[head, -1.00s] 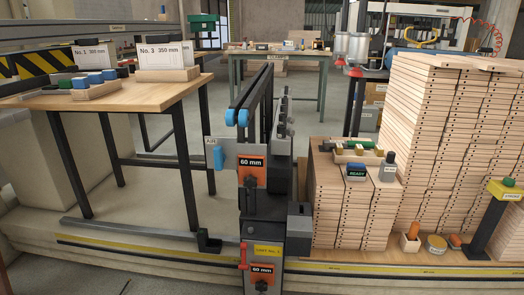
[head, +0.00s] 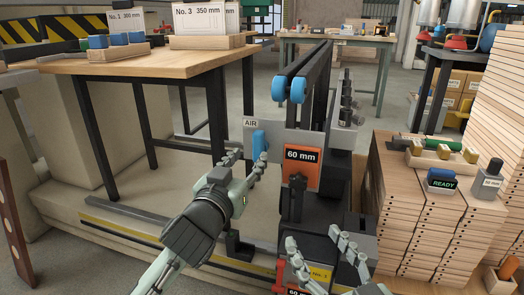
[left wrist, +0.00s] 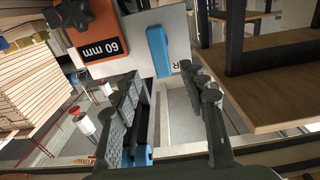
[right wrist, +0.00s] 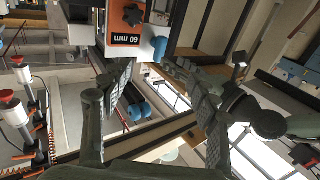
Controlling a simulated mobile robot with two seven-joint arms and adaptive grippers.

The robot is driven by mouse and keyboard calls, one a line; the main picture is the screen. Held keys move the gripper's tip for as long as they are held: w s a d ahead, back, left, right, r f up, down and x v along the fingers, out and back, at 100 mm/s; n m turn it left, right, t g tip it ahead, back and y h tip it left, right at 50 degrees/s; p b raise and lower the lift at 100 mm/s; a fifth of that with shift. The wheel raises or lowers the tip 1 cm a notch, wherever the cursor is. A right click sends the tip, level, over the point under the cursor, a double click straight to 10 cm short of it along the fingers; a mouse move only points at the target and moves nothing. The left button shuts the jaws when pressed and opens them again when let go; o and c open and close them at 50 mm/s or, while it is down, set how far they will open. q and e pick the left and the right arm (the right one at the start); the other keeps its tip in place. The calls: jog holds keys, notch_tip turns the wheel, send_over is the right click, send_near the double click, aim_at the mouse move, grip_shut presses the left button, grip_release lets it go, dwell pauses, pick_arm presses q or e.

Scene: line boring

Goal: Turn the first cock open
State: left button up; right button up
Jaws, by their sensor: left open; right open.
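The blue cock handle (head: 259,143) stands upright on the grey plate beside the AIR label (head: 250,122). It also shows in the left wrist view (left wrist: 158,50), just beyond the fingertips, and in the right wrist view (right wrist: 160,47). My left gripper (head: 243,160) is open, its fingers just in front of and below the handle; nothing is between them. Whether a fingertip touches the handle cannot be told.
An orange 60 mm sign with a black knob (head: 301,166) is right of the handle. A wooden table (head: 150,62) stands at left. Stacked drilled boards (head: 415,215) stand at right, with a READY box (head: 441,181) on top. A yellow-striped rail (head: 130,232) runs along the floor.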

aim_at(257, 146)
pick_arm(q)
jog(key=x, duration=0.6)
jog(key=shift+w, duration=0.3)
pick_arm(e)
jog(key=shift+s+a+r+t+y, duration=0.15)
jog(key=shift+a+r+t+y, duration=0.15)
jog(key=shift+r, duration=0.3)
jog(key=shift+s+a+r+t+y, duration=0.2)
jog(key=shift+r+t, duration=0.1)
jog(key=shift+r, duration=0.3)
jog(key=shift+w, duration=0.1)
pick_arm(q)
grip_shut()
